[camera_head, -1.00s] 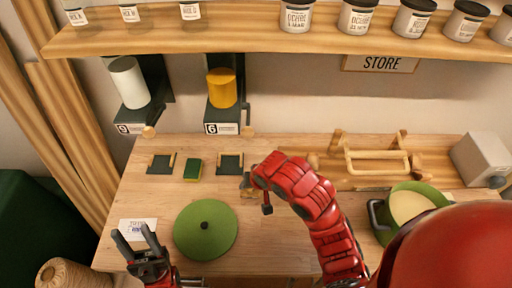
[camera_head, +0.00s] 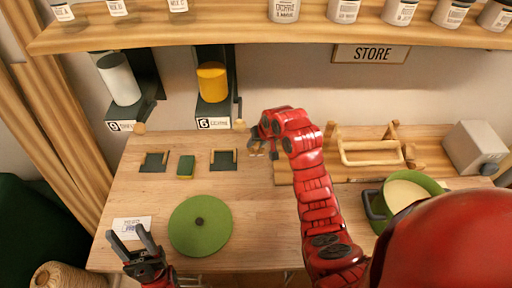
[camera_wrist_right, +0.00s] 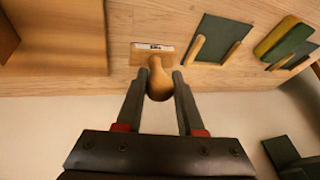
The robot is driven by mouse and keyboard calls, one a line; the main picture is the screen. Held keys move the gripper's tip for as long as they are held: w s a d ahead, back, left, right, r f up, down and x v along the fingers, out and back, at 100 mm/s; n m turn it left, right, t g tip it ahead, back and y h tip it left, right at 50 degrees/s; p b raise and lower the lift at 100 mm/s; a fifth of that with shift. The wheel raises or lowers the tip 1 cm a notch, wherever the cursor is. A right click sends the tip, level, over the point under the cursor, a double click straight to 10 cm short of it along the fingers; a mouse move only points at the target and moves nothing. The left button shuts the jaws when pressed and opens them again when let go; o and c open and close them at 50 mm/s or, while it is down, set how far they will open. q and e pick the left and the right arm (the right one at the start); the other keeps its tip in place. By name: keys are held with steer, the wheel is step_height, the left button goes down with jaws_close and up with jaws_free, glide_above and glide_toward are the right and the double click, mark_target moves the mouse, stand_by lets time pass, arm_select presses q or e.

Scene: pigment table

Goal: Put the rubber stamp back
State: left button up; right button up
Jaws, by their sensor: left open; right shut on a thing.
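The rubber stamp (camera_wrist_right: 160,78) shows in the right wrist view, with a rounded wooden handle and a flat wooden base with a small label. My right gripper (camera_wrist_right: 163,76) is shut on its handle. In the head view my right gripper (camera_head: 264,152) is near the back of the table, and the stamp is small and partly hidden there. Right of the dark pad with wooden rails (camera_head: 224,160) in the head view, the gripper is apart from it; the pad also shows in the right wrist view (camera_wrist_right: 217,38). My left gripper (camera_head: 132,245) is open and empty at the front left.
A second railed pad (camera_head: 155,162) and a green-yellow sponge (camera_head: 186,167) lie left. A green disc (camera_head: 201,226) lies in front. A shelf (camera_head: 240,35) overhangs the back.

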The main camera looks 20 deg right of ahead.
mark_target(256, 151)
step_height(256, 151, down, 2)
steer(key=shift+f+p, duration=0.1)
steer(key=shift+p, duration=0.75)
steer(key=shift+f, duration=0.4)
steer(key=o, duration=1)
steer(key=shift+o, duration=0.2)
